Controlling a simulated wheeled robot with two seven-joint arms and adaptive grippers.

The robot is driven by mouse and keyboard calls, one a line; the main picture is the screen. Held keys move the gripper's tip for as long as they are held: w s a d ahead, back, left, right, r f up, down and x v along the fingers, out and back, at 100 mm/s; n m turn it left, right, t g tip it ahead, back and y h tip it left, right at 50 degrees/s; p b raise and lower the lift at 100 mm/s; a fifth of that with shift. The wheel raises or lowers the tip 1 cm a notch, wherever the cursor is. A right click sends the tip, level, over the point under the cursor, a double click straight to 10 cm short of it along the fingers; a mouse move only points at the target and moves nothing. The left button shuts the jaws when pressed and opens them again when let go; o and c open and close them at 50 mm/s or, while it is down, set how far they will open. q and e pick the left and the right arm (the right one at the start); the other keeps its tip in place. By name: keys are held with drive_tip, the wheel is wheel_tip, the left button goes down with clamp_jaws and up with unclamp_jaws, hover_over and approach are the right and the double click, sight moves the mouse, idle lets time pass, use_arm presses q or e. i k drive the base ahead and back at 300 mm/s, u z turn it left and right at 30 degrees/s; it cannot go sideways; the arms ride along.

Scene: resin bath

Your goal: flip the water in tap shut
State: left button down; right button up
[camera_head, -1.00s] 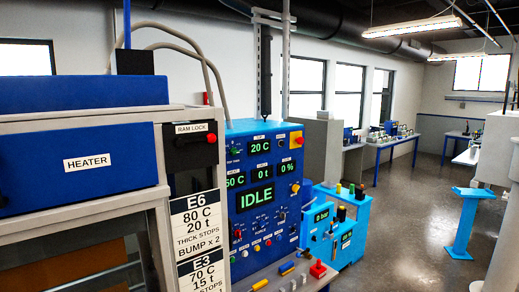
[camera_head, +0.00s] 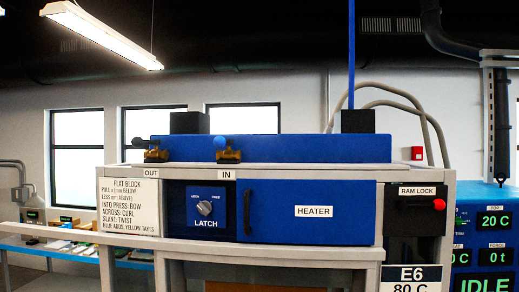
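The water in tap (camera_head: 230,154) is a small brass valve with a blue round-ended handle (camera_head: 219,142). It sits on the top edge of the machine, above the IN label (camera_head: 227,174). The handle end shows up and slightly left of the brass body. I cannot tell from here whether the tap is open or shut. A second brass tap (camera_head: 156,154) with a dark handle pointing left sits above the OUT label (camera_head: 151,174). Neither of my grippers is in view.
Below the taps are a LATCH panel (camera_head: 211,209) with a knob, a blue HEATER door (camera_head: 308,210) and a FLAT BLOCK sign (camera_head: 128,207). A RAM LOCK (camera_head: 417,191) with a red knob and a blue control panel (camera_head: 487,240) stand right. Windows line the wall behind.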

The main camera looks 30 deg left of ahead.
sight(219, 142)
drive_tip(key=u, duration=1.75)
drive_tip(key=k, duration=0.15)
drive_tip(key=z, duration=0.6)
